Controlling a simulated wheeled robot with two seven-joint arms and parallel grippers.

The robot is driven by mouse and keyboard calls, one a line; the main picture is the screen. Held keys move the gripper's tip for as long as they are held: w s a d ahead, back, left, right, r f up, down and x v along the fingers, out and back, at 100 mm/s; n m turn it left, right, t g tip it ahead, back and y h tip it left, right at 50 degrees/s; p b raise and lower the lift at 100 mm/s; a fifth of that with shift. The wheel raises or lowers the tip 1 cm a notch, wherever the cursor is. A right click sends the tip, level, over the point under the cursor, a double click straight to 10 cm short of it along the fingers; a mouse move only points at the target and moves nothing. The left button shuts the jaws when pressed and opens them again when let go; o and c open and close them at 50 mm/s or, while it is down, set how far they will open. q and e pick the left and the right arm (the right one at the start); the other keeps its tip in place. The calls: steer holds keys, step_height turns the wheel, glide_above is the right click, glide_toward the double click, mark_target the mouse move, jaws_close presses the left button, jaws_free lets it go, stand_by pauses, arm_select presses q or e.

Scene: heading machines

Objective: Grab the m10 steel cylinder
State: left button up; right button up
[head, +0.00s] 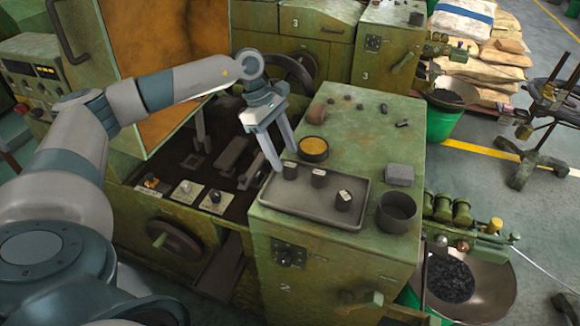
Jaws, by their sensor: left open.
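Three small dark cylinders with pale tops stand upright in a grey tray (278,207) on the green machine's top. They are the left cylinder (290,171), the middle cylinder (319,179) and the right cylinder (344,201). I cannot read any label, so I cannot tell which one is m10. My left gripper (284,161) points down with its two long fingers apart and empty. In the picture its fingertips are close to the left cylinder; I cannot tell the exact gap. My right gripper is out of view.
A yellow-filled round tin (313,149) stands behind the tray. A grey block (399,175) and a dark open cup (396,212) stand to its right. Small dark parts lie farther back. An open machine bay with small plates (187,191) lies left of the tray.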

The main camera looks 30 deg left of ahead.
mark_target(289, 164)
arm_select(q)
steer(key=p+x, duration=0.1)
steer(key=x, duration=0.1)
steer(key=shift+d+f, duration=0.2)
steer(key=shift+f, duration=0.35)
steer(key=shift+c, duration=0.9)
jaws_close()
steer(key=shift+w+r, duration=0.1)
steer(key=shift+r, duration=0.1)
